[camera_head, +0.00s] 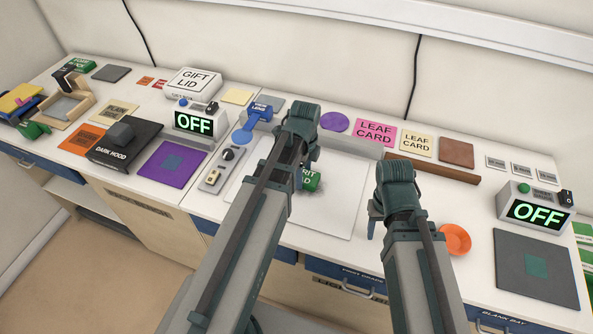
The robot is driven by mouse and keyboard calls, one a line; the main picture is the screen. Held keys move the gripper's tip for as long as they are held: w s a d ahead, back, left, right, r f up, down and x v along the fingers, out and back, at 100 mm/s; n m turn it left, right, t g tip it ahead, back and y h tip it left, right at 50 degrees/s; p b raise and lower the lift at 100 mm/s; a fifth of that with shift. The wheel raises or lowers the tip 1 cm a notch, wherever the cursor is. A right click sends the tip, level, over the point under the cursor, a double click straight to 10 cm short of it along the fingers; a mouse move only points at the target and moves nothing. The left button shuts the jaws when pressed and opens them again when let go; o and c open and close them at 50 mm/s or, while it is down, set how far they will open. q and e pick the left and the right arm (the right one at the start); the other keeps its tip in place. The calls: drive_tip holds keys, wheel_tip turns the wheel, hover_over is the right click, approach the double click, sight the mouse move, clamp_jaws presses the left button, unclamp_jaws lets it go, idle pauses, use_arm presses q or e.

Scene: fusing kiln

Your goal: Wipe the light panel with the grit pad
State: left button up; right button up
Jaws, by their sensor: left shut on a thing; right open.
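The light panel (338,215) is a pale, flat white square in the middle of the counter. A grey smudge shows on it beside the pad. The green grit pad (311,180), with partly hidden white lettering, is at my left gripper (306,172) over the panel. My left gripper is shut on the pad, and its arm covers part of the panel and pad. I cannot tell whether the pad touches the panel. My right gripper (374,222) is open and empty near the panel's right edge, its fingers mostly hidden by its own arm.
A switch strip (213,178) lies left of the panel. A brown bar (432,168) and pink leaf card (375,133) lie behind it. An orange dish (455,239) is right of my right arm. Control boxes reading OFF stand left (194,121) and right (535,211).

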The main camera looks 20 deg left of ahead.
sight(314, 185)
use_arm(q)
drive_tip(key=shift+d, duration=0.4)
drive_tip(key=shift+d+f, duration=0.1)
drive_tip(key=shift+d, duration=1.6)
use_arm(e)
drive_tip(key=shift+a+f, duration=0.1)
drive_tip(key=shift+f, duration=0.05)
use_arm(q)
drive_tip(key=shift+d, duration=1.75)
drive_tip(key=shift+s+a+f, duration=0.1)
drive_tip(key=shift+s, duration=1.1)
drive_tip(key=shift+a, duration=0.15)
drive_tip(key=shift+s+a, duration=0.1)
drive_tip(key=shift+a, duration=1.5)
